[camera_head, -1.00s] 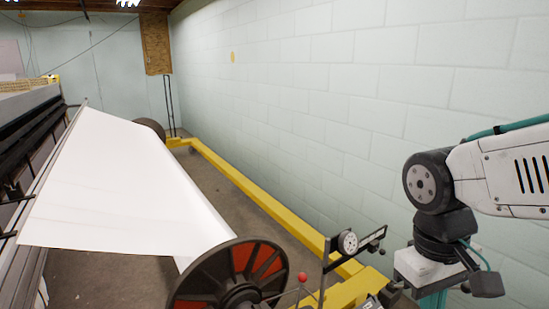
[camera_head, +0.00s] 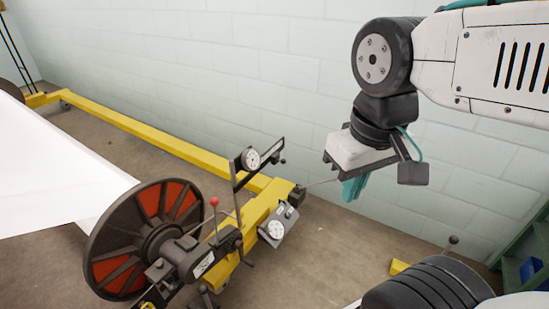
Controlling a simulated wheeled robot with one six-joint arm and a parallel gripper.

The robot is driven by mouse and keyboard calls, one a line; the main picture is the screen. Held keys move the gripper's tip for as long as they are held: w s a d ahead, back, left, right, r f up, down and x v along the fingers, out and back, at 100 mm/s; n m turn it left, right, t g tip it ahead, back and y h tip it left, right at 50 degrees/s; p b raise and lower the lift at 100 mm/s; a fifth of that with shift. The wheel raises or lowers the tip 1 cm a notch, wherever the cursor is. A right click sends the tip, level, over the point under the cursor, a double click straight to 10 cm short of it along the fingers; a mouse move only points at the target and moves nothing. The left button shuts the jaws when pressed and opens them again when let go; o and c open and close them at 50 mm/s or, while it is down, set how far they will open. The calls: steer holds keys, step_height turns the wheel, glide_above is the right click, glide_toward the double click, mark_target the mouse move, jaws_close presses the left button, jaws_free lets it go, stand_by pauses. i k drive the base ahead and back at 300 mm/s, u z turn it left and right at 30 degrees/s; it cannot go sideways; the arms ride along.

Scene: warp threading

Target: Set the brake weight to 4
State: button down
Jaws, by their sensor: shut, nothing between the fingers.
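A dark lever arm (camera_head: 272,151) carries a round white-faced disc (camera_head: 251,160) with dark marks, on an upright post beside the warp beam's end. I cannot tell for sure whether this disc is the brake weight, and its numbers are too small to read. A second white dial (camera_head: 277,229) sits on a grey box lower down on the yellow frame. My gripper (camera_head: 350,192) hangs right of the lever, with its teal fingers shut and empty, apart from the disc. A thin rod seems to run from the yellow frame's end block towards it; contact is unclear.
The beam flange (camera_head: 107,243) with red panels stands left, with white cloth (camera_head: 60,175) behind it. A red-knobbed lever (camera_head: 214,201) rises beside it. The yellow frame rail (camera_head: 150,133) runs along the wall. A green rack (camera_head: 528,250) stands at right. Floor between is clear.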

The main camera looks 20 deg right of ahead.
mark_target(276, 157)
steer(key=u, duration=1)
steer(key=k, duration=1.25)
steer(key=z, duration=1.1)
steer(key=i, duration=1.7)
